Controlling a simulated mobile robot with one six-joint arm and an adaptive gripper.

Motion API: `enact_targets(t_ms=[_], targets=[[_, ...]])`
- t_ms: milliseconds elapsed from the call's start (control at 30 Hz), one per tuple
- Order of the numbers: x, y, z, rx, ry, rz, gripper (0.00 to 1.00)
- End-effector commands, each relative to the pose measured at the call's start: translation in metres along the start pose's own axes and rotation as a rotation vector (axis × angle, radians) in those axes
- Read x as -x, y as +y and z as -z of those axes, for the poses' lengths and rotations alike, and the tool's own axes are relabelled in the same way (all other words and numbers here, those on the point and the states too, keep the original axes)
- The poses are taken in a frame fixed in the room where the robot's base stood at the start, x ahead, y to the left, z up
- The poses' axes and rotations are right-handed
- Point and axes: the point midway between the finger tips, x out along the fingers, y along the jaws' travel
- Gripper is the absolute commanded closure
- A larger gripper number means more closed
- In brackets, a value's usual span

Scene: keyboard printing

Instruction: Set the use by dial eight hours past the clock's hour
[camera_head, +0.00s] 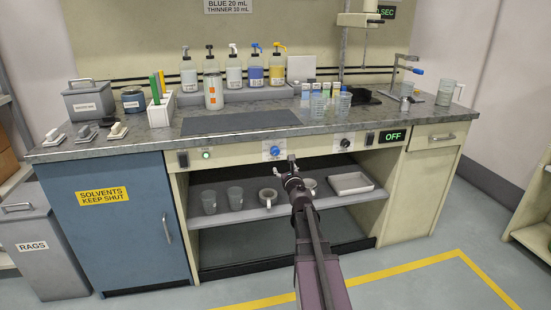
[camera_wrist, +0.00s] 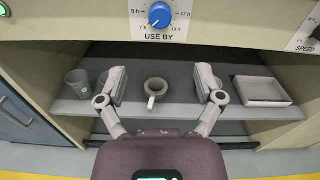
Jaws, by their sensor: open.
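The blue USE BY dial (camera_head: 275,151) is on the cream front panel below the worktop. It shows larger at the top of the wrist view (camera_wrist: 159,14), with hour marks 7 h, 9 h, 17 h and 19 h readable. The upper scale is cut off there. A white line marks the knob, seeming to slant toward the lower left, but its exact reading is unclear. My gripper (camera_head: 287,162) is open and empty in front of the panel, just below the dial. In the wrist view its two fingers (camera_wrist: 160,84) are spread apart, not touching the dial. No clock face is visible.
A shelf (camera_wrist: 84,107) below the panel holds cups, mugs (camera_wrist: 154,91) and a white tray (camera_wrist: 262,92). A black SPEED knob (camera_head: 345,143) and a green OFF display (camera_head: 393,136) are right of the dial. The worktop (camera_head: 130,143) above carries bottles and jars.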

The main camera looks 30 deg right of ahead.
Motion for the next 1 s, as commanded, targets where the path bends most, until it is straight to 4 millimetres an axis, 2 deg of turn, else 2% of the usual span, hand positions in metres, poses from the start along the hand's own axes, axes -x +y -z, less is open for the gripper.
enact_targets(t_ms=[367,533,767,1000], targets=[[-0.001,0.000,-0.001,-0.001,0.000,0.000,0.15],[-0.009,0.000,-0.001,-0.001,0.000,0.001,0.15],[-0.034,-0.001,-0.001,-0.002,0.000,0.001,0.15],[-0.070,-0.001,0.000,-0.002,0.000,0.002,0.15]])
